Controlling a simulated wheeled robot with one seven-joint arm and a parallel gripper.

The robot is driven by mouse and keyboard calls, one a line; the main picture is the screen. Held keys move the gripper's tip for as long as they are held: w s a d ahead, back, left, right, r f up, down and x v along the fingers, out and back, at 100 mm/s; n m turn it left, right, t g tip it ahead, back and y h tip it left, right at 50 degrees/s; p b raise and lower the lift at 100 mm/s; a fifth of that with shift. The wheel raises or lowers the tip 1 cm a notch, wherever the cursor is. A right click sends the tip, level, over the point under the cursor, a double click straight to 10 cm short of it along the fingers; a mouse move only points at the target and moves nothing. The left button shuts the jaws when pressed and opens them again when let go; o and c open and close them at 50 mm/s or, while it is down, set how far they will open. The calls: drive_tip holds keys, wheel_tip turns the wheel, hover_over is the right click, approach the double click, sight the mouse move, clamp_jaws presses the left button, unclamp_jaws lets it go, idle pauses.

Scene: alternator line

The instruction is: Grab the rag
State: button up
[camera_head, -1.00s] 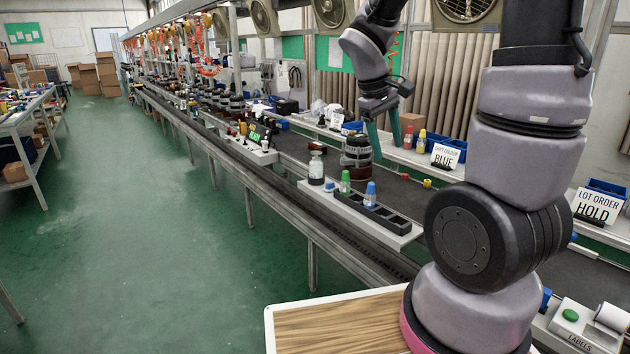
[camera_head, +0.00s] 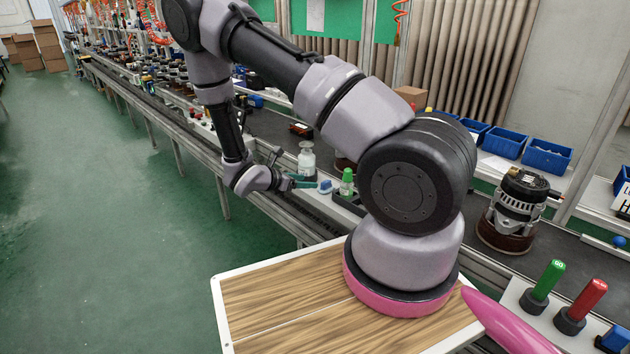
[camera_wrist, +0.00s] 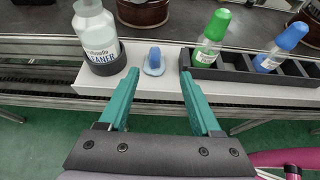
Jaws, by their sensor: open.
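What looks like the rag is a small blue bunched piece on a pale blue base (camera_wrist: 154,62). It lies on the white ledge in front of the conveyor, and in the head view (camera_head: 325,186) it is just right of my gripper's teal fingers. My gripper (camera_wrist: 158,76) is open and empty. In the wrist view the rag appears between the fingertips and slightly beyond them, with a gap on each side. In the head view my gripper (camera_head: 306,181) reaches sideways toward it at about ledge height. Whether the fingers touch the ledge is unclear.
A cleaner bottle (camera_wrist: 96,30) stands in a dark holder left of the rag, close to the left finger. A black rack (camera_wrist: 240,68) with a green-capped bottle (camera_wrist: 211,40) and a blue-capped bottle (camera_wrist: 283,45) stands right, close to the right finger. The near side is open.

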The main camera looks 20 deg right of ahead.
sight(324, 182)
drive_tip(key=x, duration=1.1)
drive_tip(key=shift+w+a+f, duration=0.1)
drive_tip(key=shift+w+a, duration=0.15)
drive_tip(key=shift+w, duration=0.15)
clamp_jaws()
